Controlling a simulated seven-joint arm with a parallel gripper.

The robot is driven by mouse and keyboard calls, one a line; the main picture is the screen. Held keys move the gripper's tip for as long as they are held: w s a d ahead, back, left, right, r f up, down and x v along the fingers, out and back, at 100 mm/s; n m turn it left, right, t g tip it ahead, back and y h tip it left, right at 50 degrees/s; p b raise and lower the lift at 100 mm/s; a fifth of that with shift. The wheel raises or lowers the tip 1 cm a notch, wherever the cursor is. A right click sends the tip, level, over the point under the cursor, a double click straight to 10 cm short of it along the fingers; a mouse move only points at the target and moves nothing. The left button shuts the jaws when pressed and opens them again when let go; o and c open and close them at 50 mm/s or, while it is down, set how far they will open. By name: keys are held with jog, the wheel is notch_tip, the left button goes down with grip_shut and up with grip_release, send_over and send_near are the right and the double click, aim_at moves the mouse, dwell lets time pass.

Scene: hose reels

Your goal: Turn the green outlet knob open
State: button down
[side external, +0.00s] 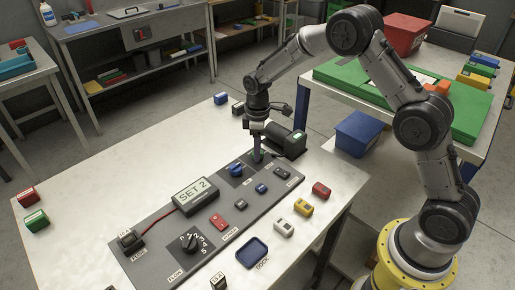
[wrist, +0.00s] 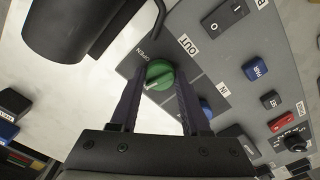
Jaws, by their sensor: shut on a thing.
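The green outlet knob (wrist: 160,72) is in the wrist view, on a grey plate marked OUT, with the word OPEN beside it. A pale mark shows on the knob's lower side; its exact setting is hard to tell. My gripper (wrist: 159,82) is shut on the knob, one dark finger on each side. In the side external view my gripper (side external: 257,157) points down at the far end of the grey panel (side external: 163,235) and hides the knob.
A blue knob (side external: 236,170) marked IN sits close beside my gripper. A SET 2 display (side external: 194,195), a numbered dial (side external: 190,242) and several small coloured blocks lie farther off.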

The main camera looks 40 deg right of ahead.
jog(key=m, duration=0.7)
jog(key=shift+r, duration=0.1)
jog(key=m, duration=0.4)
jog(key=shift+m, duration=1.9)
jog(key=shift+c, duration=1.9)
grip_release()
notch_tip(320, 180, up, 14)
